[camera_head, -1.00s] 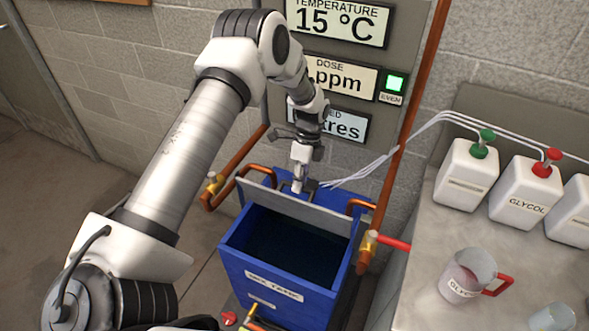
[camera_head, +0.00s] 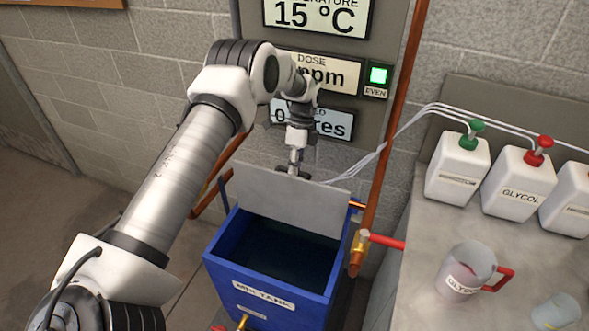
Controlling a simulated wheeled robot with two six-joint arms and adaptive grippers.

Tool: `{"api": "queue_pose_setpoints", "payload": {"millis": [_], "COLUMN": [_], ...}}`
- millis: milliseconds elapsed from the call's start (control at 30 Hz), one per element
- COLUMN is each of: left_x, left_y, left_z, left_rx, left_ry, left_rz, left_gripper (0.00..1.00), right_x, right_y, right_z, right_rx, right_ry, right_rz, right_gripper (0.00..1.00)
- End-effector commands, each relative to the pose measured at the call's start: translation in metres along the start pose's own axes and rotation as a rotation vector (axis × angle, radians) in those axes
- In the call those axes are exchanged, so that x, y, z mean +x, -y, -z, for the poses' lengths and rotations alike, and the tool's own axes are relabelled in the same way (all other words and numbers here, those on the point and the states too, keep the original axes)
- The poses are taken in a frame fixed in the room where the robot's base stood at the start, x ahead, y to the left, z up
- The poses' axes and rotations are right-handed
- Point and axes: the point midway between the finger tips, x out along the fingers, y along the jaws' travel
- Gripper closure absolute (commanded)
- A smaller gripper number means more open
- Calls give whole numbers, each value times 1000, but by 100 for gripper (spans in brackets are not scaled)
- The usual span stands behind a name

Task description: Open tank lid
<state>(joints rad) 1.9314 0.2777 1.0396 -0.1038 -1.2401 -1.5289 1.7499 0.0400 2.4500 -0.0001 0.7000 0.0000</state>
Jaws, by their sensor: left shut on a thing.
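The blue mix tank (camera_head: 270,284) stands on the floor in the middle of the view, its top open on a dark inside. Its grey lid (camera_head: 290,200) stands raised along the tank's back edge, its flat face toward me. My left gripper (camera_head: 293,173) is at the lid's top edge, shut on the lid; the fingertips are partly hidden behind it. My right gripper is not in view.
A red-handled valve (camera_head: 385,240) and copper pipe stand right of the tank. A counter (camera_head: 430,210) on the right holds white jugs (camera_head: 518,184), a labelled pitcher (camera_head: 465,270) and a cup (camera_head: 556,311).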

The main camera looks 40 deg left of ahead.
Motion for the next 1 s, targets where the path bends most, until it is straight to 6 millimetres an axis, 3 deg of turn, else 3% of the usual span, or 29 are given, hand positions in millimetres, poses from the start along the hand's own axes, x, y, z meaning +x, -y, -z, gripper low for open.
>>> {"api": "queue_pose_setpoints", "payload": {"millis": [100, 133, 200, 567, 1000], "left_x": [8, 8, 7, -3, -83], "left_y": [-2, -2, -2, -3, -32], "left_z": [0, 0, 0, 0, 0], "left_rx": [-2, -1, -1, 0, -1], "left_ry": [1, 1, 1, 0, 0], "left_rz": [-13, -13, -12, -5, -8], "left_gripper": [100, 74, 59, 59, 59], "right_x": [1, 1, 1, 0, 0], "right_y": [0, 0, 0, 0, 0], "right_z": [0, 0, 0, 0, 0], "right_rx": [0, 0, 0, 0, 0], "right_ry": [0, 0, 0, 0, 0], "right_rz": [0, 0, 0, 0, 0], "right_gripper": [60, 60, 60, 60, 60]}}
